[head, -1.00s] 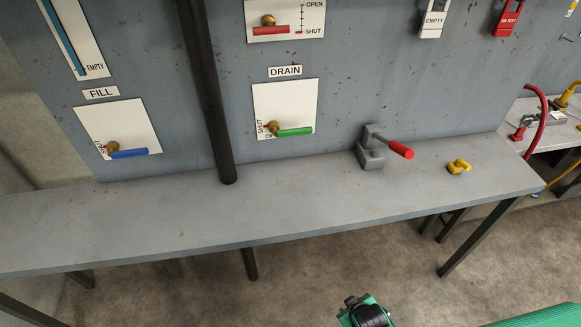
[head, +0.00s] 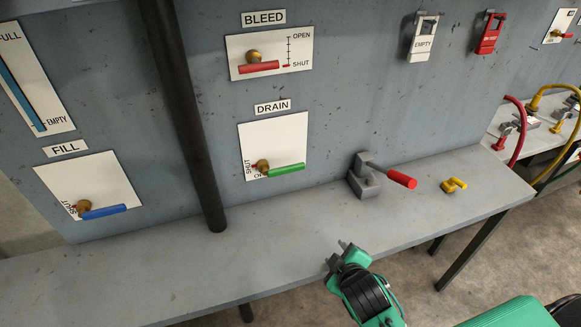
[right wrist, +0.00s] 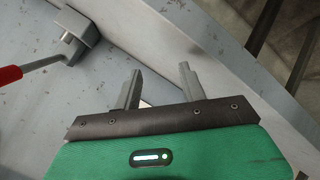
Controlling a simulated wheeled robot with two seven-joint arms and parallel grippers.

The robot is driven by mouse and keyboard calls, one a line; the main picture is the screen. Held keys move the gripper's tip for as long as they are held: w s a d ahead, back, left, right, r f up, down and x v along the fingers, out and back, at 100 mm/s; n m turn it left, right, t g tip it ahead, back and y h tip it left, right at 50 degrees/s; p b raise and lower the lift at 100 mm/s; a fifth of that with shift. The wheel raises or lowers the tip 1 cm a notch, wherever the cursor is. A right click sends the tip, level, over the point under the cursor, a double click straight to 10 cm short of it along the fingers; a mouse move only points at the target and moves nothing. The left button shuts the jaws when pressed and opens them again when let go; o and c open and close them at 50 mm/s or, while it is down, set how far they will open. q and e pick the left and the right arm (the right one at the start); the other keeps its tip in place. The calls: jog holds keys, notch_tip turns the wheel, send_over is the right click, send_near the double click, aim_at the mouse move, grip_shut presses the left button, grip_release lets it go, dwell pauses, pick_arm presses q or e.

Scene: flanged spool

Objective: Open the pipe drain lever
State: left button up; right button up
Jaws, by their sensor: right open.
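The drain lever (head: 286,170) has a green handle and a brass hub on a white plate (head: 290,135) under the DRAIN label (head: 272,107). The handle points right, tilted slightly up. SHUT is printed at the plate's left, and a word starting with O is partly hidden behind the lever. My right gripper (head: 337,254) is over the front part of the bench, below and right of the lever, touching nothing that I can see. In the right wrist view its two fingers (right wrist: 158,75) are apart and empty. My left gripper is not in view.
A dark vertical pipe (head: 185,115) stands left of the drain plate. A grey clamp with a red handle (head: 401,179) and a yellow part (head: 453,185) are on the bench (head: 290,225). Blue fill lever (head: 103,212) and red bleed lever (head: 258,68) are on the panel.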

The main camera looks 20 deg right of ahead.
aim_at(293, 170)
jog(key=w+r+n+t, duration=0.2)
jog(key=w, duration=0.1)
jog(key=w+a+r+n+t, duration=0.1)
jog(key=w, duration=0.1)
jog(key=shift+r, duration=0.4)
jog(key=w+a+r+n+t+y, duration=0.2)
jog(key=w+a+r+n+t, duration=0.1)
jog(key=w+r+n+t, duration=0.25)
jog(key=shift+n+g, duration=0.65)
jog(key=shift+n, duration=0.1)
jog(key=w+p, duration=0.1)
jog(key=w, duration=0.3)
jog(key=w+p, duration=0.1)
jog(key=w, duration=0.2)
jog(key=w+p, duration=0.1)
jog(key=w, duration=0.3)
jog(key=shift+w+a+r, duration=0.35)
jog(key=shift+a+r, duration=0.05)
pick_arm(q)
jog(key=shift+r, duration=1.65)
pick_arm(e)
jog(key=shift+w, duration=0.65)
jog(key=shift+c, duration=0.2)
grip_shut()
